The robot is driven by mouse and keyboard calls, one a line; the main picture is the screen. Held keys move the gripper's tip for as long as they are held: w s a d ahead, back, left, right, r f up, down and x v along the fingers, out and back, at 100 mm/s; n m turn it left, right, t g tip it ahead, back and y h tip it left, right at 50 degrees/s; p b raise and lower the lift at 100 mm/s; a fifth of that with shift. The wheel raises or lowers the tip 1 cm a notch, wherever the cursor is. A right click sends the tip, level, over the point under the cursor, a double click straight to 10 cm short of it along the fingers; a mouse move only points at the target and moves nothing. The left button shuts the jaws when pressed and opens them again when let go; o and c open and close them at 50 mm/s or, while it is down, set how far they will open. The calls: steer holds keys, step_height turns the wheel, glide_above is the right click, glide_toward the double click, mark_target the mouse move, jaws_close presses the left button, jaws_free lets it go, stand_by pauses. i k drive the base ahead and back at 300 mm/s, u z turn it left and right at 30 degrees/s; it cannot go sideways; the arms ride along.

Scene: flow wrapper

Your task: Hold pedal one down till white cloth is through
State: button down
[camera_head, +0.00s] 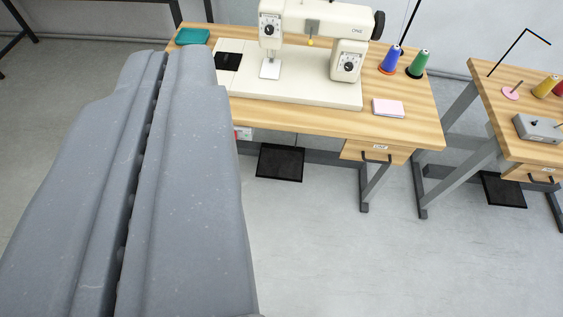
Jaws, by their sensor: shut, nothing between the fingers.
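A cream sewing machine (315,50) marked "ONE" stands on the wooden table at top centre. A black pedal (280,162) lies on the floor beneath this table; I cannot tell whether it is pressed. A pale area (229,47) with a black patch lies at the left of the machine; I cannot tell whether it is the white cloth or part of the bed. My gripper (166,55) is large and grey at the left, its two fingers shut with nothing between them. Its tips appear left of the pedal and overlap the table's left part in the picture.
A teal item (192,36), a small pale pink stack (388,107), and blue (391,60) and green (418,64) thread cones sit on the table (300,118). A second table (500,110) stands right, with another black pedal (503,190) below. The floor in front is clear.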

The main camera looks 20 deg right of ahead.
mark_target(276, 161)
steer(key=z, duration=1.85)
steer(key=k, duration=0.85)
steer(key=u, duration=1.25)
steer(key=i, duration=1.05)
